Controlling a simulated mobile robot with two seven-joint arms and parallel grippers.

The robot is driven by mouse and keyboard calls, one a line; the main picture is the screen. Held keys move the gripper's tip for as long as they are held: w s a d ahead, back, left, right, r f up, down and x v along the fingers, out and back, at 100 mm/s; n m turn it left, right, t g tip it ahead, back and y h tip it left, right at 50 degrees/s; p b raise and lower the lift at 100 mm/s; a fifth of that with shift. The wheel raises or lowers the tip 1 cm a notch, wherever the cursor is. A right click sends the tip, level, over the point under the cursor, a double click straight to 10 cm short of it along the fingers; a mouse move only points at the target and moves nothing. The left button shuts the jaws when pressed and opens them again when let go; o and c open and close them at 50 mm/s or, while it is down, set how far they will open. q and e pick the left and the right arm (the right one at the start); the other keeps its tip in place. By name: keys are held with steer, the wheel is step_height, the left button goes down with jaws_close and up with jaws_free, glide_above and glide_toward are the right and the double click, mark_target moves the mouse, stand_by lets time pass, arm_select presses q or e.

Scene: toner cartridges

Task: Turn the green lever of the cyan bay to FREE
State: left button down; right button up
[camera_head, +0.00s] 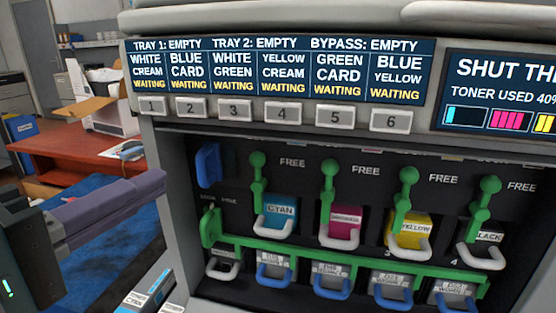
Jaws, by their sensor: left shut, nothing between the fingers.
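The green lever (258,180) of the cyan bay stands roughly upright, its round knob at the top. The word FREE is printed to the right of its knob. The cyan cartridge (281,213), with a white loop handle, sits in the bay just right of the lever's lower end. My left gripper (160,186) is at the left, its dark purple-grey fingers shut together and empty. It points toward the machine, left of the open bays and apart from the lever. My right gripper is not in view.
Magenta (345,220), yellow (408,230) and black (486,237) cartridges have similar green levers. A green bar (340,262) crosses below, above a row of blue-handled units. A blue lever (208,164) is at the bay's left edge. A red-brown desk (75,150) stands behind at left.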

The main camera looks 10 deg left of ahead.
mark_target(258, 184)
arm_select(q)
steer(key=x, duration=0.3)
steer(key=d+x, duration=0.1)
steer(key=x, duration=0.2)
steer(key=d+x, duration=0.1)
steer(key=x, duration=0.2)
steer(key=shift+f, duration=0.2)
steer(key=shift+w+d+f, duration=0.1)
steer(key=shift+w+d, duration=0.05)
steer(key=shift+d, duration=0.3)
steer(key=shift+w+p, duration=0.1)
steer(key=shift+p, duration=0.2)
